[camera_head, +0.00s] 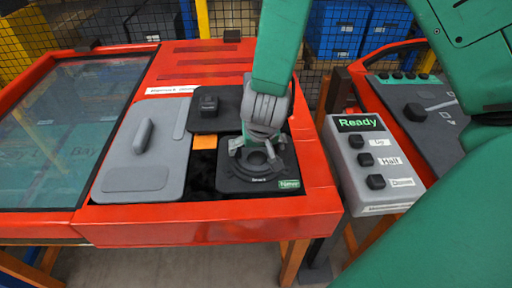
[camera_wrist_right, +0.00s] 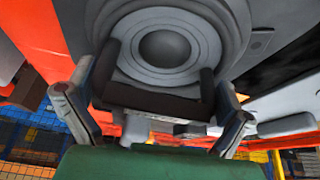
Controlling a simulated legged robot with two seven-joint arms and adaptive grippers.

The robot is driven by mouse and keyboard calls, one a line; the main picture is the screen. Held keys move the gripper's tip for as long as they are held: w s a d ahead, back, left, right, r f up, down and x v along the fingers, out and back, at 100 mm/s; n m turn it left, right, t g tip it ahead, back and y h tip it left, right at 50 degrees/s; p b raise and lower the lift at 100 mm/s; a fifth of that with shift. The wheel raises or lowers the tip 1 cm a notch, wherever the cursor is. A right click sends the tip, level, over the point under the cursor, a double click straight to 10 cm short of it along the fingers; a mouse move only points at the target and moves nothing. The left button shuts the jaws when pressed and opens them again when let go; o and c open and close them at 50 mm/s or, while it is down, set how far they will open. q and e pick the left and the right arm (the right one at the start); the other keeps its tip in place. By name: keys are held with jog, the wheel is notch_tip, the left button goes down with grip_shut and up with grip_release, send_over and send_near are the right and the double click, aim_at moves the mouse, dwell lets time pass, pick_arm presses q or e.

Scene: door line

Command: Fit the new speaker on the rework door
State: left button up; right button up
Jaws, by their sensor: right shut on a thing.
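The new speaker (camera_head: 235,177) is a black square plate with a round grey centre and a green "New" label, at the front right of the red bench (camera_head: 190,225). My right gripper (camera_head: 262,148) points down onto its centre and is shut on it. In the right wrist view the round speaker face (camera_wrist_right: 165,45) fills the top, and the gripper fingers (camera_wrist_right: 158,88) are at its raised ring. The speaker looks flat, and I cannot tell whether it is lifted. My left gripper is not in view. I cannot tell which red panel is the rework door.
A dark plate with a knob (camera_head: 209,105) lies behind the speaker, with an orange tag (camera_head: 205,142) between. A grey panel with a handle (camera_head: 140,160) and a glass pane (camera_head: 70,130) lie left. A button box reading "Ready" (camera_head: 360,124) and another red-edged panel (camera_head: 420,107) stand right.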

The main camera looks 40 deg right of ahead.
aim_at(261, 166)
jog(key=shift+s+f, duration=0.45)
jog(key=o, duration=1.2)
jog(key=shift+w, duration=0.15)
jog(key=shift+r, duration=0.45)
jog(key=v, duration=1.1)
jog(key=shift+w+r, duration=0.15)
jog(key=shift+r, duration=0.05)
jog(key=shift+d, duration=0.1)
